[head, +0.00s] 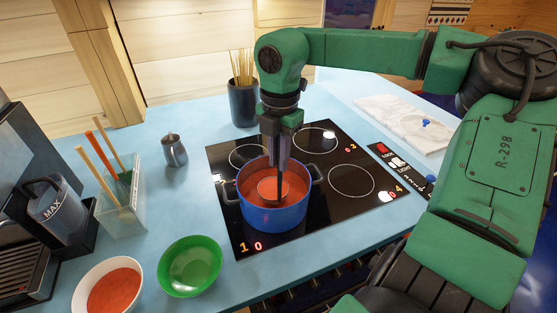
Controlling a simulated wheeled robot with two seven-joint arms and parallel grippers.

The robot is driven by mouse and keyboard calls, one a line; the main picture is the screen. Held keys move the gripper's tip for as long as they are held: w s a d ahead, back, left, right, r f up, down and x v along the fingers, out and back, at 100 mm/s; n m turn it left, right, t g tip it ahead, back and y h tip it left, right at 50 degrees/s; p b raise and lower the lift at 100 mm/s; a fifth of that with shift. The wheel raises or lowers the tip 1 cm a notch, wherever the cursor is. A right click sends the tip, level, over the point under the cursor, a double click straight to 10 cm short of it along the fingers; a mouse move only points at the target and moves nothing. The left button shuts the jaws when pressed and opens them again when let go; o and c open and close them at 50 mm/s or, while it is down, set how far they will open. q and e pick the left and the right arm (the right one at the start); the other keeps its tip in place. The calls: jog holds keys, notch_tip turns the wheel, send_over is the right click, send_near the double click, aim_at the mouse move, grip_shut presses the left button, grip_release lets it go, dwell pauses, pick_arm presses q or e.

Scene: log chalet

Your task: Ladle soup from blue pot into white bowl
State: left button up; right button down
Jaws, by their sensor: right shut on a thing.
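The blue pot (275,217) stands on the black cooktop and holds red-orange soup (299,186). My right gripper (280,160) points down over the pot and is shut on the upright ladle handle (280,183). The ladle's bowl (270,190) is in the pot at the soup's surface, with red soup showing in it. The white bowl (77,296) stands at the lower left of the counter, cut by the picture's edge, and has red-orange soup in it. My left gripper is not in view.
A green bowl (189,290) stands between the white bowl and the cooktop (240,158). A clear utensil holder (121,217), a metal shaker (174,151) and a dark cup of sticks (243,104) stand around.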

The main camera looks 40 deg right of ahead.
jog(key=shift+r+p, duration=1.65)
jog(key=shift+r, duration=1.3)
jog(key=shift+r+p, duration=1.35)
jog(key=shift+r, duration=0.7)
jog(key=shift+f, duration=0.1)
